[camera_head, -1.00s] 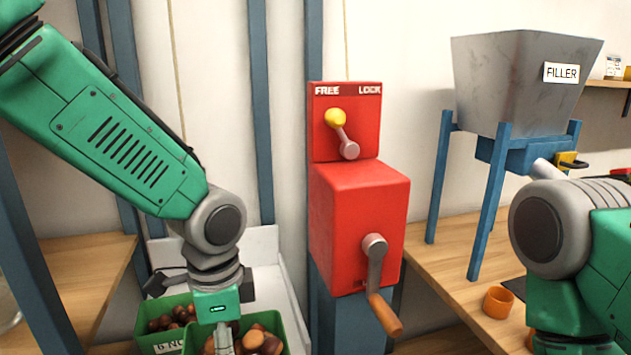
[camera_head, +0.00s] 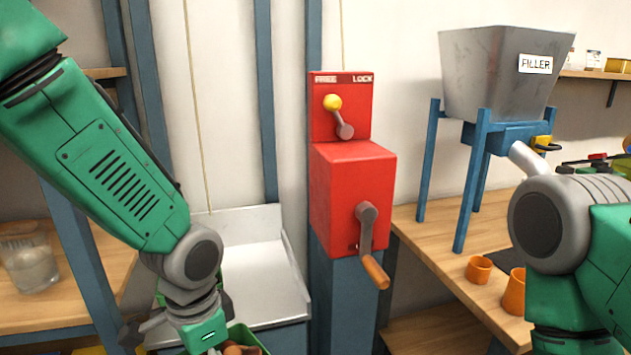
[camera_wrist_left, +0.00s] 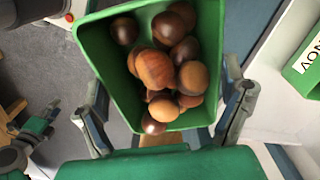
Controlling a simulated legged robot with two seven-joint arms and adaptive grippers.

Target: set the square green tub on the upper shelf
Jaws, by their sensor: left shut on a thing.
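The square green tub (camera_head: 250,335), full of brown chestnuts, is at the bottom edge of the head view, partly cut off. In the left wrist view the tub (camera_wrist_left: 207,105) fills the upper middle, its chestnuts (camera_wrist_left: 158,70) visible from above. My left gripper (camera_head: 206,345) is at the tub, its fingertips out of the head view; in the wrist view its two fingers (camera_wrist_left: 165,112) are shut on opposite sides of the tub. My right arm shows at the right, but its gripper is out of view. A wooden shelf board (camera_head: 105,72) is at upper left, mostly hidden by my arm.
A wooden shelf (camera_head: 75,300) at left bears a glass jar (camera_head: 30,262). A white tray (camera_head: 255,265) lies behind my left arm. Another green tub (camera_wrist_left: 303,65) shows at the wrist view's right. A red crank box (camera_head: 350,200) stands centre, a filler hopper (camera_head: 500,80) right.

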